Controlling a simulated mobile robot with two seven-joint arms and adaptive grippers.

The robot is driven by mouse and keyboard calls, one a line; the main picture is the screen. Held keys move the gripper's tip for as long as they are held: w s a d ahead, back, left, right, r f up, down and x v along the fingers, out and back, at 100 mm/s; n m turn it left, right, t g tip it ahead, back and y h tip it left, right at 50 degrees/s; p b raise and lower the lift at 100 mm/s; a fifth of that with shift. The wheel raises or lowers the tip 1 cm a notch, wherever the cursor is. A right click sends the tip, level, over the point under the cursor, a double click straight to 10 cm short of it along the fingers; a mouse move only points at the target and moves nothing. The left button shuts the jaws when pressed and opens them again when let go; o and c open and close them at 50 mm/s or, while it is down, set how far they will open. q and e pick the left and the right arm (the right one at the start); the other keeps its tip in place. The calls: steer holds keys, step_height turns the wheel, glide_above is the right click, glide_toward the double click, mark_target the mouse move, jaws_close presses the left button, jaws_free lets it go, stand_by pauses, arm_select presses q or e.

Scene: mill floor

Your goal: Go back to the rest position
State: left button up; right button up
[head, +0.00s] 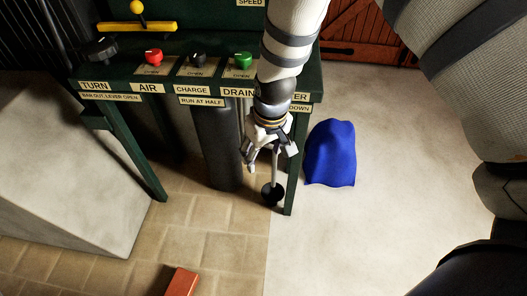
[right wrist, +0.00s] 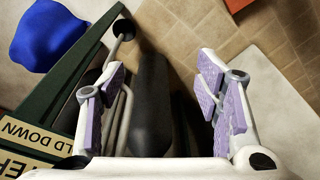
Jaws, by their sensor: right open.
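My right gripper (head: 270,158) hangs at the front right of the green control bench (head: 188,91), fingers pointing down, open. In the right wrist view its purple-padded fingers (right wrist: 162,72) are wide apart with nothing held between them. A lever with a round dark knob (head: 272,194) hangs just below the gripper in the head view. In the wrist view the knob (right wrist: 123,29) lies beyond the left finger, apart from it. My left gripper is not in view.
The bench top carries red (head: 153,57), black (head: 197,59) and green (head: 242,60) knobs. A dark cylinder (head: 218,150) stands under it. A blue cloth-like shape (head: 331,153) is right of the bench leg. A red-orange block (head: 181,283) lies in front. Pale floor at right is clear.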

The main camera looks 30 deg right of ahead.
steer(key=s+d+f+g, duration=0.1)
steer(key=s+f, duration=0.3)
steer(key=s, duration=0.4)
steer(key=s+f+m+g, duration=0.1)
steer(key=s+f, duration=0.3)
steer(key=s, duration=0.4)
steer(key=s+d+f+g, duration=0.1)
steer(key=s+f, duration=0.3)
steer(key=s, duration=0.4)
steer(key=s+r+g, duration=0.1)
steer(key=s, duration=1)
steer(key=shift+a, duration=0.3)
steer(key=shift+s+r, duration=0.1)
stand_by(4.1)
